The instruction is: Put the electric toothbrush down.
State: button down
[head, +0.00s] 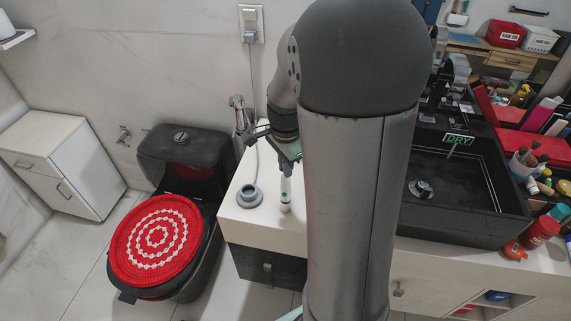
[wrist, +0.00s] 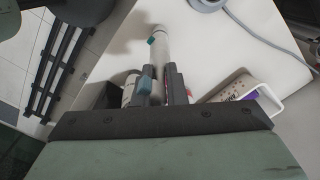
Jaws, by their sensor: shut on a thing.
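The electric toothbrush (head: 286,194) is a slim white stick with a teal part. In the head view it hangs roughly upright below my gripper (head: 287,165), over the white counter's left end. In the wrist view the toothbrush (wrist: 160,48) sticks out past the two dark fingers of my gripper (wrist: 164,86), which are shut on it. I cannot tell whether its lower end touches the counter. The round grey charger base (head: 250,195) stands on the counter just left of the toothbrush, apart from it. Its edge also shows at the top of the wrist view (wrist: 208,4).
A grey cord runs from the charger to the wall outlet (head: 251,22). A white holder with purple contents (wrist: 245,92) is right of my gripper in the wrist view. The black toilet (head: 185,150) stands left of the counter (head: 262,222). My arm hides the counter's middle.

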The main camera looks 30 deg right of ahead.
jog(key=c, duration=1.5)
grip_release()
notch_tip(320, 180, up, 12)
jog(key=shift+f, duration=0.1)
jog(key=s+a+f+n, duration=0.2)
jog(key=s+a+n, duration=0.2)
jog(key=s+n, duration=0.1)
jog(key=s+a+f+n, duration=0.3)
jog(key=s+a+n, duration=0.1)
jog(key=n, duration=0.3)
jog(key=s+a+f+n, duration=0.2)
jog(key=s+a+n, duration=0.2)
jog(key=s+n, duration=0.1)
jog(key=shift+s+a+f+n, duration=0.1)
jog(key=shift+s+a+n, duration=0.1)
jog(key=shift+s, duration=0.25)
jog(key=shift+s+a+f+n, duration=0.1)
jog(key=shift+s+n, duration=0.1)
jog(key=shift+s, duration=0.2)
